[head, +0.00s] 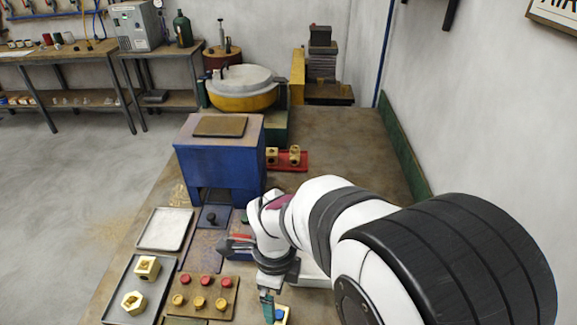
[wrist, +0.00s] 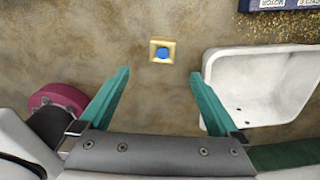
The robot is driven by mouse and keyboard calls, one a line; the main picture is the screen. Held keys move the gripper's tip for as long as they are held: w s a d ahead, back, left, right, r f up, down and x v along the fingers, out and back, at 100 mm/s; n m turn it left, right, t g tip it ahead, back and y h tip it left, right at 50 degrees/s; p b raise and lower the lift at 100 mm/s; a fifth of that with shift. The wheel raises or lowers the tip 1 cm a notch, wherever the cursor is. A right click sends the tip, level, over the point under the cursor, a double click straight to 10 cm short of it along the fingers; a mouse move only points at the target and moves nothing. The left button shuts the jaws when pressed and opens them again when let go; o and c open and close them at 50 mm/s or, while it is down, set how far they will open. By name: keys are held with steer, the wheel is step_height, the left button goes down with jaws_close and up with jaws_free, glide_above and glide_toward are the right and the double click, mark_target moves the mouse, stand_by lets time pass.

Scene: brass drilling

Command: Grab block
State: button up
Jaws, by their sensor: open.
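A small square brass block with a round blue centre (wrist: 155,58) lies on the worn tabletop in the wrist view. It is ahead of my gripper (wrist: 160,73), roughly midway between the lines of the two teal fingers and just beyond their tips. The fingers are apart with nothing between them. In the head view, the block (head: 281,315) shows at the bottom edge beside my gripper (head: 268,308), partly hidden by it. I cannot tell the height of the fingers above the table.
A white bin (wrist: 262,82) stands close to the right finger. In the head view, a dark tray (head: 118,308) holds two brass fittings, beside a board (head: 212,288) with red and brass knobs. A blue machine (head: 219,150) stands behind; a red tray (head: 290,166) holds brass pieces.

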mark_target(278, 314)
steer(key=f, duration=1.2)
steer(key=shift+w+f, duration=0.25)
steer(key=shift+f, duration=0.1)
jaws_close()
